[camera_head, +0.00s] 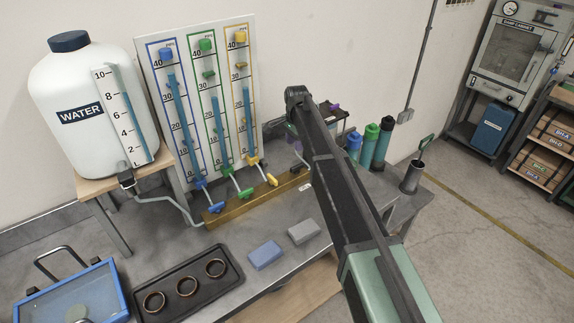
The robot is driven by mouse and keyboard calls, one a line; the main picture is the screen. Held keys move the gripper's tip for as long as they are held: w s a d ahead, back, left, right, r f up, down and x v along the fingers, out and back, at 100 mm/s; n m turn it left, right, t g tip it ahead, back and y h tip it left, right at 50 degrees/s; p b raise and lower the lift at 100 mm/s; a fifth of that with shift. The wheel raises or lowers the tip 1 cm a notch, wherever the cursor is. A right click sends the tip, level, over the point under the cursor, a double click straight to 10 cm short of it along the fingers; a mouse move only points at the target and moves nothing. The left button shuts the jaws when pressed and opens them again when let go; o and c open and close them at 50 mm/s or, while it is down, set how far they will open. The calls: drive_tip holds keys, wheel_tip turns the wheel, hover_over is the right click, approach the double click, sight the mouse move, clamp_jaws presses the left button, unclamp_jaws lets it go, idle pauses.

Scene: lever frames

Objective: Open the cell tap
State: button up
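A panel (203,146) with blue, green and yellow framed scales holds three upright tubes. Below them sit a blue tap (215,207), a green tap (245,193) and a yellow tap (271,179), by a brass-coloured bar (262,194). I see no label saying which tap is the cell tap, and cannot tell if any is open. A purple part (334,106) shows behind my arm, mostly hidden. My arm crosses the picture from the lower right up to the middle. My gripper's fingers do not show.
A white water tank (84,137) stands at the left. A black tray (228,278) with three rings, a blue block (265,254) and a grey block (304,231) lie on the bench. Capped bottles (369,147) and a grey cup (411,178) stand right of my arm.

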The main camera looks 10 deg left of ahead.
sight(295, 166)
wheel_tip(295, 166, down, 11)
drive_tip(key=b, duration=1.1)
drive_tip(key=shift+f, duration=0.15)
drive_tip(key=shift+r, duration=0.2)
clamp_jaws()
